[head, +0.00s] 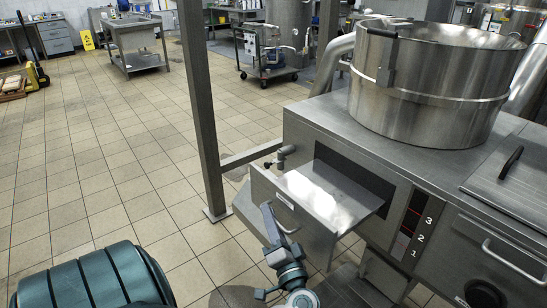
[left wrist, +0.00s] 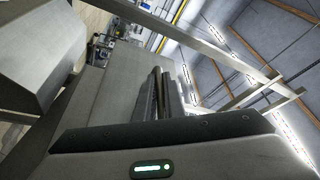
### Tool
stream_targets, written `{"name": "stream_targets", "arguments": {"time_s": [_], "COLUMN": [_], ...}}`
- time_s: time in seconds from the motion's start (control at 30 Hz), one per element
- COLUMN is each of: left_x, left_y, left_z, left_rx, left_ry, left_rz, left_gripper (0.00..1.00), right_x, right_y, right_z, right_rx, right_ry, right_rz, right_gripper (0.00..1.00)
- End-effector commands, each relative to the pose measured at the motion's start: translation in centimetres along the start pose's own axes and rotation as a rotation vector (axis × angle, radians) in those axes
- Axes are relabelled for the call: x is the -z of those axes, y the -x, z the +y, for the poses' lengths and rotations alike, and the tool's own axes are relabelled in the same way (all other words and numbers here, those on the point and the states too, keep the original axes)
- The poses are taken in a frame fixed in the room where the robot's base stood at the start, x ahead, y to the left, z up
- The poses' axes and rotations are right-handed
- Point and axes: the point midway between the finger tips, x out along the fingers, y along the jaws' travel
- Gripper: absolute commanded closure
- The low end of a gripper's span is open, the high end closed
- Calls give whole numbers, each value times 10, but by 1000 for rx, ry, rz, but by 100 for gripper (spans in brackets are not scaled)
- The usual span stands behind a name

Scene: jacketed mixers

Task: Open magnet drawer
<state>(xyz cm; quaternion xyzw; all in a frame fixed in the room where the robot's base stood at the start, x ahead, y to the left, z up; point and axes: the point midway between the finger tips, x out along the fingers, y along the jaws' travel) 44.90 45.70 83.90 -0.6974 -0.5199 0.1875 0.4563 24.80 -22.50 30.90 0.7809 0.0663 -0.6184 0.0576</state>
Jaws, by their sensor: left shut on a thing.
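The magnet drawer (head: 262,200) sticks well out of the steel mixer cabinet (head: 308,128), leaving a dark opening behind it. Its front carries a small label and a bar handle (head: 292,231). My left gripper (head: 270,218) is at the drawer front, shut on the handle. In the left wrist view the fingers (left wrist: 163,95) are close together, and the exact contact is hard to make out. My right gripper is not in view.
A steel mixing bowl (head: 425,95) stands on the cabinet. A steel post (head: 201,110) rises from the floor left of the drawer. A second handled panel (head: 490,260) is at the right. Tiled floor (head: 100,170) at the left is clear.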

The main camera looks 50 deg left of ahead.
Motion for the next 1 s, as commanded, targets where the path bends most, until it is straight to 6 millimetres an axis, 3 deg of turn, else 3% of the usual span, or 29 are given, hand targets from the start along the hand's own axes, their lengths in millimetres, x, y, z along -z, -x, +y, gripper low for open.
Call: {"name": "stream_targets", "arguments": {"time_s": [0.13,0.17,0.2,0.23,0.67,0.8,1.0], "left_x": [0,0,0,0,0,-1,-1], "left_y": [1,0,0,0,5,16,47], "left_z": [1,1,1,1,2,2,3], "left_rx": [-2,-2,-2,-2,-2,-2,-4], "left_ry": [-1,-1,-1,-1,0,-1,0], "left_rz": [0,0,0,0,-1,-1,-2], "left_gripper": [100,84,74,72,72,72,72], "right_x": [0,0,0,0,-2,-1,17], "right_y": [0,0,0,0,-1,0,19], "right_z": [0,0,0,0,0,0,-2], "right_rx": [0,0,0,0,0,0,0], "right_ry": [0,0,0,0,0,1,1], "right_rz": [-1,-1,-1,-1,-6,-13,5], "right_gripper": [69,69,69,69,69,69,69]}}
